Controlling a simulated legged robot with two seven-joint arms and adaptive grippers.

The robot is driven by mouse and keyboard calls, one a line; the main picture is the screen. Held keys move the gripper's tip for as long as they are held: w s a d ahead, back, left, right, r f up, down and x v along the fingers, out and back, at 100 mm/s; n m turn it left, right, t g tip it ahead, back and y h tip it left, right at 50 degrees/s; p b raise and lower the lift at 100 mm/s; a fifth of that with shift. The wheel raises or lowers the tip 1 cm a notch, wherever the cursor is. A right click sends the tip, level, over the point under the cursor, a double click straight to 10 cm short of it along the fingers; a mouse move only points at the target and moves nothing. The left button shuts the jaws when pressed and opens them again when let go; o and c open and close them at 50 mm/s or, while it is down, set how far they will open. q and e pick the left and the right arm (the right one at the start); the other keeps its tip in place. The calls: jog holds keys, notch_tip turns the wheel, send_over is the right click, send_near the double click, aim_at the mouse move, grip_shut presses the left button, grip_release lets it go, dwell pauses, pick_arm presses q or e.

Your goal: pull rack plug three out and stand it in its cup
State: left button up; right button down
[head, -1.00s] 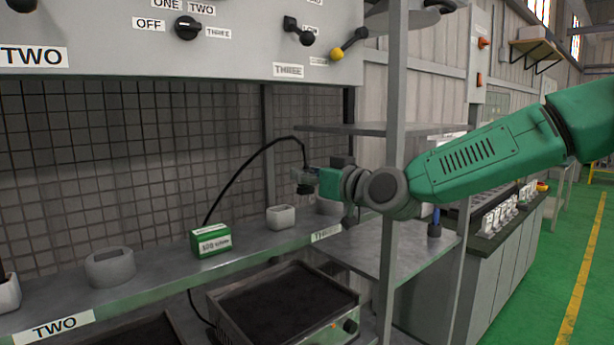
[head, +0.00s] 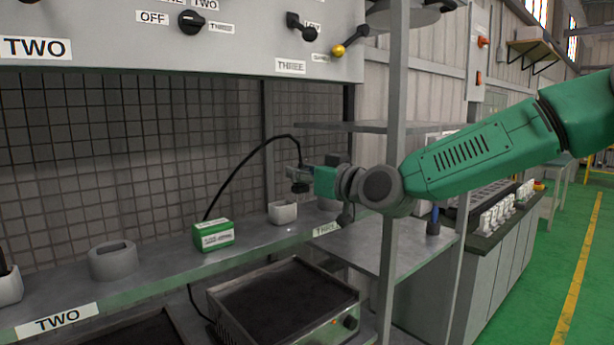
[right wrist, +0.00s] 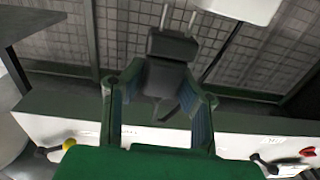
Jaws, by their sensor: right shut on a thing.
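My right gripper (head: 312,178) is shut on a dark plug (head: 299,187) and holds it in the air above the shelf. The plug also shows in the right wrist view (right wrist: 172,62), between the green fingers (right wrist: 158,112), with two metal prongs bare. Its black cord (head: 262,148) arches up and left, down behind a green box. A small white cup (head: 283,213) stands empty on the shelf, below and slightly left of the plug, apart from it. The "THREE" label (head: 326,229) is on the shelf edge. My left gripper is out of view.
The green box (head: 213,236) stands left of the white cup. A grey slotted block (head: 113,264) stands above the "TWO" label. An upright post (head: 395,100) stands close to my right wrist. A hotplate (head: 285,300) sits below the shelf.

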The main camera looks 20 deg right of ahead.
jog(key=shift+a+r, duration=0.15)
jog(key=shift+a, duration=0.8)
jog(key=shift+d, duration=0.9)
jog(key=shift+a+n, duration=0.3)
jog(key=shift+a, duration=0.9)
jog(key=shift+d, duration=0.55)
jog(key=shift+a, duration=1.3)
jog(key=shift+a+p, duration=0.3)
jog(key=shift+a, duration=0.1)
jog(key=shift+d, duration=0.3)
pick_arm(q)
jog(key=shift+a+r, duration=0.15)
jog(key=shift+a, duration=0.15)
pick_arm(e)
jog(key=shift+d, duration=0.1)
